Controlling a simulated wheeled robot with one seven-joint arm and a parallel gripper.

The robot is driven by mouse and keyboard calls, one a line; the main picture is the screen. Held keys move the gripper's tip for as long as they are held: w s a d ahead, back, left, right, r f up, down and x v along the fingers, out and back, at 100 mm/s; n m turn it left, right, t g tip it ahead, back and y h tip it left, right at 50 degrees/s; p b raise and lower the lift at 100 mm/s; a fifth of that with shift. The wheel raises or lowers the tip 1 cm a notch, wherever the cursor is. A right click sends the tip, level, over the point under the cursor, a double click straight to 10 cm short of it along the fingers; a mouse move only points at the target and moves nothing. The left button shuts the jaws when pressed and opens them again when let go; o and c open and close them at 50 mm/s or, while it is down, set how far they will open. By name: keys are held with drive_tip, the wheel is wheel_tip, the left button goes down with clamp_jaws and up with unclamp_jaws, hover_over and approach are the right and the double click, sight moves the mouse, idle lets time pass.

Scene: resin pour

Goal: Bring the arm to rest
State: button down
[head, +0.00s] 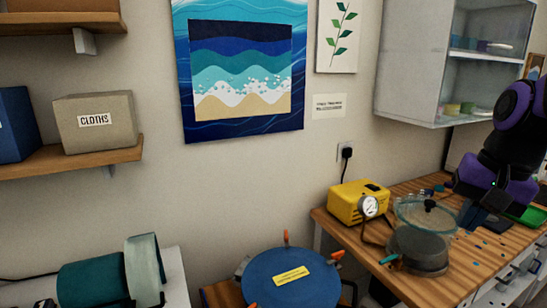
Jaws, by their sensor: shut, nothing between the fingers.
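My arm reaches in from the right edge, over the wooden workbench (455,288). My gripper (472,217) points down near the bench top, just right of a clear-lidded pot and above the right-hand clutter. Its fingers are dark and small in this view. They are shut, and I see nothing held between them. Part of my arm is cut off by the right edge of the picture.
A glass lid (415,211), a grey pot (417,252) and a yellow pump (350,203) with a gauge stand left of my gripper. A green tray (533,216) lies right. A white wall cabinet (415,65) hangs above. A round blue-topped vessel (290,285) stands lower left.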

drive_tip(key=s+a+r+n+t+h, duration=0.1)
drive_tip(key=s+a+r+n+t, duration=0.1)
drive_tip(key=s+n, duration=0.4)
drive_tip(key=shift+s+a+r+n+t+h, duration=0.35)
drive_tip(key=shift+s+r+t, duration=0.3)
drive_tip(key=shift+r, duration=0.65)
